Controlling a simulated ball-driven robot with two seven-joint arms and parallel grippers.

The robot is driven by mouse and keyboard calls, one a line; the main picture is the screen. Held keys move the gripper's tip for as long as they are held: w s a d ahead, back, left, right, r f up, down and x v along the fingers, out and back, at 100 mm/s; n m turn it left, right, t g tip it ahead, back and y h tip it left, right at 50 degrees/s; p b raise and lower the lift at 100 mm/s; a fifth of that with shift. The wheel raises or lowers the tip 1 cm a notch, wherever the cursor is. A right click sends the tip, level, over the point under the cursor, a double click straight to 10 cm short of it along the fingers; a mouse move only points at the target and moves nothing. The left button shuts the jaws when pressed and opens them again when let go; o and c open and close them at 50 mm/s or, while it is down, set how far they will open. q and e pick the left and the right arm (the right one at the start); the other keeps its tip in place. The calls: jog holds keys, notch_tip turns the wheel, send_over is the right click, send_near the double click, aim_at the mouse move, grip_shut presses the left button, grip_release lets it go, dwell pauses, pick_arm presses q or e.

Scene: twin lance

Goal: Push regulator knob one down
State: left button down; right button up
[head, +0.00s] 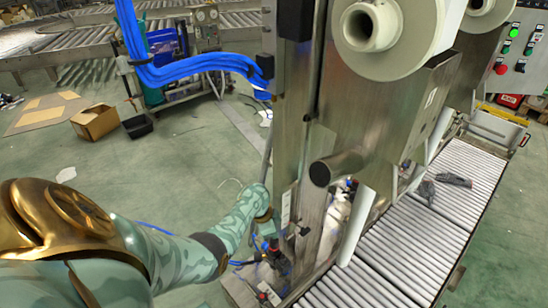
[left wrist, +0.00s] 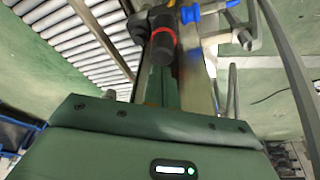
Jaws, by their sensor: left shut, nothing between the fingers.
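A black regulator knob with a red ring (left wrist: 163,44) shows in the left wrist view, just ahead of my left gripper. My left gripper's fingers (left wrist: 178,82) are shut and empty, pointing toward the knob; I cannot tell whether they touch it. In the head view my left arm reaches in from the left, and the gripper (head: 268,226) is low beside the steel column. Small black regulator parts (head: 274,254) with blue fittings sit just below it. Which one is knob one cannot be told there. My right gripper is not in view.
The steel column (head: 298,120) stands close to my gripper. A roller conveyor (head: 400,245) runs along the right. Blue hoses (head: 190,66) hang at upper left. A cardboard box (head: 95,122) lies on the open green floor.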

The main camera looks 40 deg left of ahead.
pick_arm(q)
jog(key=shift+f+b, duration=0.7)
jog(key=shift+f, duration=0.25)
notch_tip(320, 180, up, 6)
jog(key=p, duration=0.5)
jog(key=shift+r+p, duration=0.15)
jog(key=shift+p, duration=0.2)
